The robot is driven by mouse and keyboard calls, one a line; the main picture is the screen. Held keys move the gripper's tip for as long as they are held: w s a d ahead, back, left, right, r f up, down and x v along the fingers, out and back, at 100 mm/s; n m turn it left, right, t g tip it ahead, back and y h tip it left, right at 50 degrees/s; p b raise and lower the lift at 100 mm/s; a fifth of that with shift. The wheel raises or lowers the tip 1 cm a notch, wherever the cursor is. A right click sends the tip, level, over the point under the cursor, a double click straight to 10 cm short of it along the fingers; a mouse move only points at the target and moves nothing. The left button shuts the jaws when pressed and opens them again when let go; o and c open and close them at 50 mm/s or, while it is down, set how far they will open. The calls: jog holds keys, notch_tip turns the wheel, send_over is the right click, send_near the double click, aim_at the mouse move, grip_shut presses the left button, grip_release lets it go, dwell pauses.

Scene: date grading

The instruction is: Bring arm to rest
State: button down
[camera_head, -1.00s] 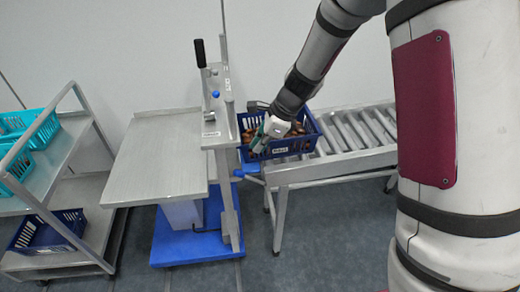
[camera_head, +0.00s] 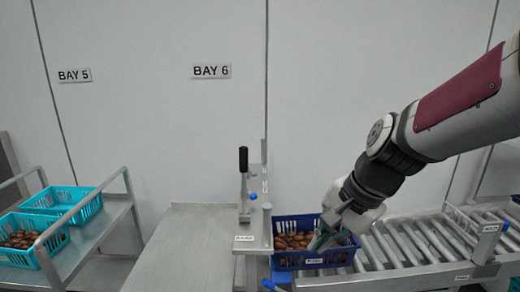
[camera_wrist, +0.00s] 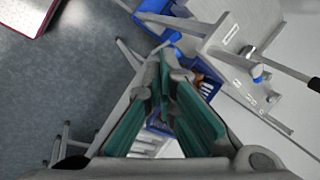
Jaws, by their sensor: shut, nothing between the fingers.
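My gripper (camera_head: 322,240) is at the front of the dark blue crate (camera_head: 300,260), which holds brown dates and stands at the left end of the roller conveyor. In the wrist view my gripper (camera_wrist: 165,75) shows its green-padded fingers brought together at the tips with nothing between them. Part of the blue crate shows behind the fingers there. My arm reaches in from the right side of the head view, bent down toward the crate. Whether the fingertips touch the crate or the dates cannot be told.
A metal table (camera_head: 185,250) with an upright black-handled lever device (camera_head: 244,185) stands left of the crate. A trolley (camera_head: 100,225) at far left carries turquoise crates (camera_head: 62,200), one with dates. The roller conveyor (camera_head: 410,240) runs right. BAY 5 and BAY 6 signs mark the wall.

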jog(key=s+d+r+n+h, duration=0.1)
jog(key=s+d+r+n, duration=0.1)
jog(key=s, duration=0.3)
jog(key=s+d+r+n+t+h, duration=0.1)
jog(key=s+d+n, duration=0.1)
jog(key=s+n, duration=0.2)
jog(key=s+d+r+n+h, duration=0.1)
jog(key=s+d+r+n, duration=0.1)
jog(key=s, duration=0.5)
jog(key=shift+s+d+r+n+t, duration=0.35)
jog(key=shift+d+n, duration=0.25)
jog(key=shift+n, duration=0.4)
